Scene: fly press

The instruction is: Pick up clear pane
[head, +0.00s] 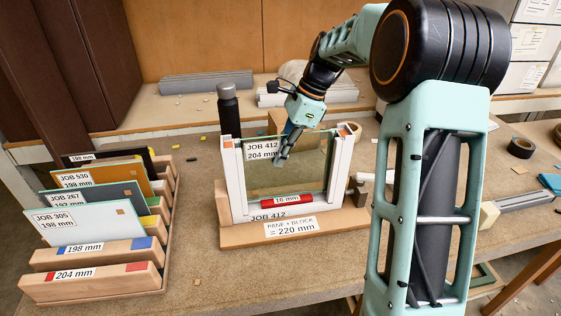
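The clear pane (312,165) stands upright between the two white posts of a frame (231,182) on a wooden base. It is see-through with a greenish tint and carries a label reading JOB 412, 204 mm. A red block (287,201) marked 16 mm lies at the bottom of the frame, below the pane. My gripper (281,160) points down at the middle of the pane, its fingers overlapping the pane's upper half in the picture. I cannot tell whether the fingers touch the pane or how far apart they are.
A wooden rack (92,284) at left holds several labelled panels, including white JOB 305. A dark bottle (228,110) stands behind the frame. The bench front between rack and frame is clear.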

